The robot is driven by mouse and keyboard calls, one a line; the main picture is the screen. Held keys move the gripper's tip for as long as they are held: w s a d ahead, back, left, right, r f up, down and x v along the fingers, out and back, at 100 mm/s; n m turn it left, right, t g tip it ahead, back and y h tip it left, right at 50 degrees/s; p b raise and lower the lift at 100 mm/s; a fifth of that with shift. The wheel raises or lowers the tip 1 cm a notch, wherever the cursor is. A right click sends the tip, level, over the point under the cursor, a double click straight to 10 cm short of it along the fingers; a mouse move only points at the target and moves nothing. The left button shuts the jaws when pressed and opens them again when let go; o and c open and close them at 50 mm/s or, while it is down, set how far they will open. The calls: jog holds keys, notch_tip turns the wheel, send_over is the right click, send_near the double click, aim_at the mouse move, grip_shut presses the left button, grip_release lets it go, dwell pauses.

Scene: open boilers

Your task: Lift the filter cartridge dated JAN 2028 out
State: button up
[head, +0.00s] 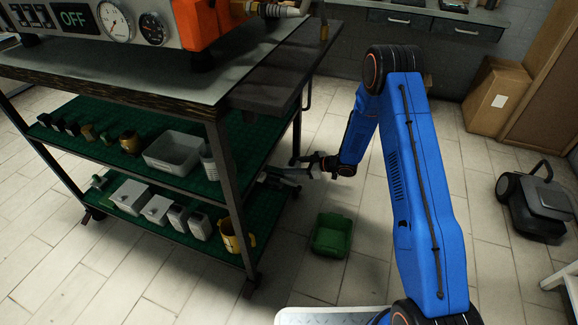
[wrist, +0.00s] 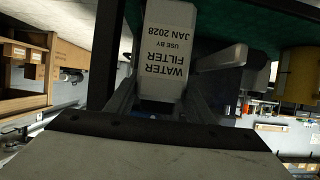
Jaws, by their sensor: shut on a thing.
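The filter cartridge (wrist: 165,50) is a pale block in the wrist view, its label upside down and reading WATER FILTER, USE BY JAN 2028. My gripper (wrist: 161,97) is shut on it, a finger on each side. The cartridge's far end is up against the green surface at the top of that picture; I cannot tell whether they touch. In the head view my gripper (head: 308,165) is low, beside the right end of the shelf cart. The held cartridge is not clear there.
The lower shelf (head: 110,213) holds several pale boxes and a yellow mug (head: 236,238), also in the wrist view (wrist: 299,75). The upper shelf holds a grey bin (head: 175,151). A green bin (head: 331,236) stands on open floor. A cart post (wrist: 105,55) is close to the gripper.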

jog(key=shift+s+d, duration=0.3)
jog(key=shift+d, duration=0.55)
jog(key=shift+s+d, duration=0.3)
jog(key=shift+d, duration=0.55)
jog(key=shift+s+d, duration=0.3)
jog(key=shift+d, duration=0.55)
jog(key=s+d, duration=0.3)
jog(key=d, duration=0.6)
jog(key=shift+s+d, duration=0.2)
